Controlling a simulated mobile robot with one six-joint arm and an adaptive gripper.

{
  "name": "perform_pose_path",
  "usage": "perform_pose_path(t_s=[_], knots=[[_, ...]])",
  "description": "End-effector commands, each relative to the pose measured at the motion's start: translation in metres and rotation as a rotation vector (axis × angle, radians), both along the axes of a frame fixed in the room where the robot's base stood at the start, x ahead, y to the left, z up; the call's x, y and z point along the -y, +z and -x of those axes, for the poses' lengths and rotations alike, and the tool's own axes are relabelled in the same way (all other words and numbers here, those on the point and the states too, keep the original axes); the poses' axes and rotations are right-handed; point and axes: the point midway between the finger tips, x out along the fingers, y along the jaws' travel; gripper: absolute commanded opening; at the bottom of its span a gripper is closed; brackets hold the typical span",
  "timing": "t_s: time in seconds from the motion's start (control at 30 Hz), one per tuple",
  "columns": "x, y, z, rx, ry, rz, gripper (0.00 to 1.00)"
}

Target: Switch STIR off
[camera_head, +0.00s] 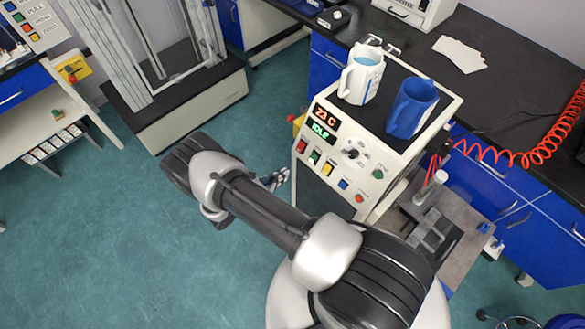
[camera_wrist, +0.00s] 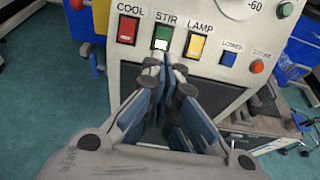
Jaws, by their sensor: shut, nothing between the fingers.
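The STIR switch (camera_wrist: 162,35) is a green rocker under its label in the wrist view, with a pale lower part. It sits between the red COOL switch (camera_wrist: 127,29) and the yellow LAMP switch (camera_wrist: 195,46). In the head view the STIR switch (camera_head: 314,157) is small, on the white front panel of the machine. My gripper (camera_wrist: 168,62) is shut and empty, its fingertips just below the STIR switch in the picture. I cannot tell whether they touch the panel. In the head view my gripper (camera_head: 279,179) is left of the panel, partly hidden by my arm.
The blue LOWER button (camera_wrist: 231,54) and a red button (camera_wrist: 257,66) are to the right on the panel. A display (camera_head: 325,122) reads "23 C" and "IDLE". A white jug (camera_head: 361,78) and a blue jug (camera_head: 412,106) stand on top. The floor to the left is clear.

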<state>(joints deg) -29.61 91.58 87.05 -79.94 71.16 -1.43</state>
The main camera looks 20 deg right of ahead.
Motion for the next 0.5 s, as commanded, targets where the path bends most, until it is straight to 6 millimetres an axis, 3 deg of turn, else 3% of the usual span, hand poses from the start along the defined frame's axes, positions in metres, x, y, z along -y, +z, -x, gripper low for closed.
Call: perform_pose_path(t_s=[0.5], knots=[[0.092, -0.035, -0.032, 0.0, -0.005, -0.001, 0.0]])
